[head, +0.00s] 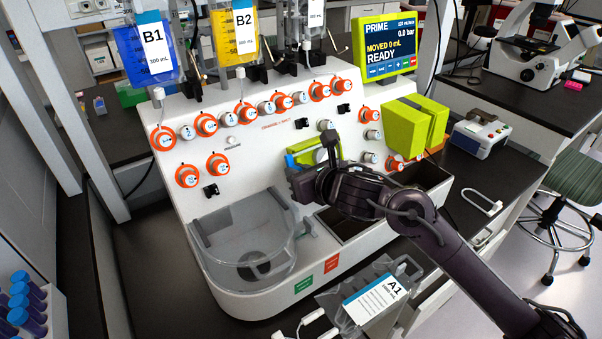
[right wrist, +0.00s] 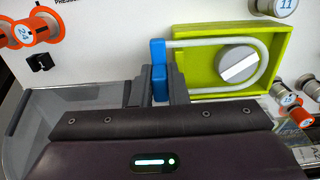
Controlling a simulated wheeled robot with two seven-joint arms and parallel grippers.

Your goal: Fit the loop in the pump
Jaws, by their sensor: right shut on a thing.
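The pump is a lime-green housing (right wrist: 283,38) with a round grey-white rotor (right wrist: 238,65) inside; the head view also shows the housing (head: 305,147), partly behind my right gripper. The loop is a white U-shaped tube (right wrist: 266,62) with a blue connector block (right wrist: 158,52) at its left end. Its curve runs around the rotor in the right wrist view; I cannot tell how deep it sits. My right gripper (right wrist: 158,90) is shut on the blue block, just left of the housing; it also shows in the head view (head: 300,178). My left gripper is out of view.
Orange and white valve knobs (head: 205,125) stick out of the panel around. A clear tray (head: 245,225) stands at lower left of the gripper. A screen (head: 388,45) reads PRIME, READY.

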